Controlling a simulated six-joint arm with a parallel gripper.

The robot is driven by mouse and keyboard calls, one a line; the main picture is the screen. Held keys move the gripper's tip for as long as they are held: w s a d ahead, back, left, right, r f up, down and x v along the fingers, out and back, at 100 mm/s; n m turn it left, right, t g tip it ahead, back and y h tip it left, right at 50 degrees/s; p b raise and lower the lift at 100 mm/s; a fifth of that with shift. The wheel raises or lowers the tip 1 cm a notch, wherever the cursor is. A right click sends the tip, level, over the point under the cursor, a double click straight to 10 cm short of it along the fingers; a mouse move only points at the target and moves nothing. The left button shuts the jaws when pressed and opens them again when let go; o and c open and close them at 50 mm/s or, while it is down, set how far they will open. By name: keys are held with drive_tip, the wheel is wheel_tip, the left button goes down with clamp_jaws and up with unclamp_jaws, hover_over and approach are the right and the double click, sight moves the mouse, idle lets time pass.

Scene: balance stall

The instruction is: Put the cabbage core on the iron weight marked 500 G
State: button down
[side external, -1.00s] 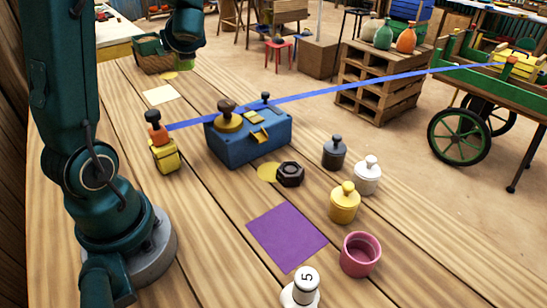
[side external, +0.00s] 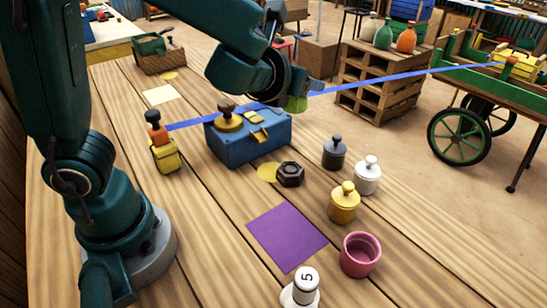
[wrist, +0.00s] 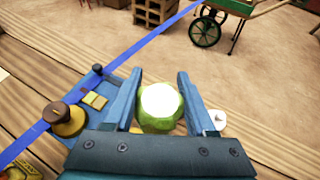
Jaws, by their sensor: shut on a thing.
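The cabbage core (wrist: 160,108), pale on top and green on its sides, sits between the two blue fingers of my gripper (wrist: 159,100) in the wrist view. In the side view the green core (side external: 297,104) hangs below my gripper (side external: 296,96), above the table and near the back right of the blue box. A dark hexagonal weight (side external: 290,174) lies on the table in front of the blue box. It looks like the iron weight, but no 500 G marking is readable. My gripper is shut on the core, well apart from this weight.
The blue box (side external: 262,142) carries a brass knobbed piece. A dark knobbed weight (side external: 334,152), a white one (side external: 367,177), a yellow one (side external: 344,204) and a pink cup (side external: 360,255) stand at right. A blue strap (side external: 390,79) crosses above. The purple mat (side external: 287,237) is bare.

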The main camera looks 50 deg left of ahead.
sight(290, 173)
drive_tip(key=shift+f, duration=7.1)
drive_tip(key=shift+c, duration=1.1)
unclamp_jaws()
drive_tip(key=shift+f, duration=0.15)
